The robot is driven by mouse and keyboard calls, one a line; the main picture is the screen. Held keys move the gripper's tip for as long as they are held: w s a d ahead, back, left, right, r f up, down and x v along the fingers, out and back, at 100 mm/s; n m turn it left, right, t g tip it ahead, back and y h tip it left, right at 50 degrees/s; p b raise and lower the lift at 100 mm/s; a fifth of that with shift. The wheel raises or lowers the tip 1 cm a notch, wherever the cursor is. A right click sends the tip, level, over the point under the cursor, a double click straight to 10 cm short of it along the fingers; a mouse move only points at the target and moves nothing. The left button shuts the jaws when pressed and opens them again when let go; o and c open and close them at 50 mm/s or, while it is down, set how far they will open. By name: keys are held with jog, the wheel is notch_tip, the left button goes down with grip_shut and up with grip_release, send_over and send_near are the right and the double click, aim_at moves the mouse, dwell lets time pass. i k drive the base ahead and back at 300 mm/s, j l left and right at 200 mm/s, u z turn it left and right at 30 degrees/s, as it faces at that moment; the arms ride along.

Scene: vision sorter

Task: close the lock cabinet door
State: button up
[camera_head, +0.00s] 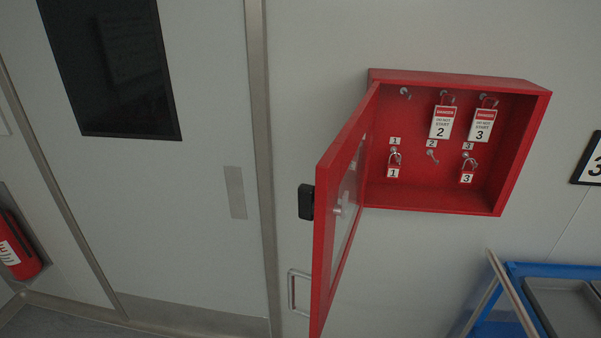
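The red lock cabinet (462,80) is fixed to the wall, right of centre in the head view. Its red-framed door (321,218) is hinged on the left and stands wide open, swung out toward me. Inside hang danger tags numbered 2 (442,122) and 3 (482,125) on hooks. Red padlocks numbered 1 (393,170) and 3 (467,175) hang below them. My gripper is not in view.
A grey room door (190,180) with a dark window is on the left. A fire extinguisher (18,252) sits in a recess at far left. A blue cart (535,270) with a grey tray (570,308) stands at lower right.

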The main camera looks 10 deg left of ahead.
aim_at(346, 163)
jog(key=j+z, duration=0.2)
jog(key=j, duration=0.5)
jog(key=k+j+z, duration=0.25)
jog(key=j, duration=0.4)
jog(key=i+j, duration=0.2)
jog(key=j, duration=0.2)
jog(key=i+j, duration=0.25)
jog(key=j, duration=0.15)
jog(key=i+j+u, duration=0.1)
jog(key=j, duration=0.3)
jog(key=i+j, duration=0.35)
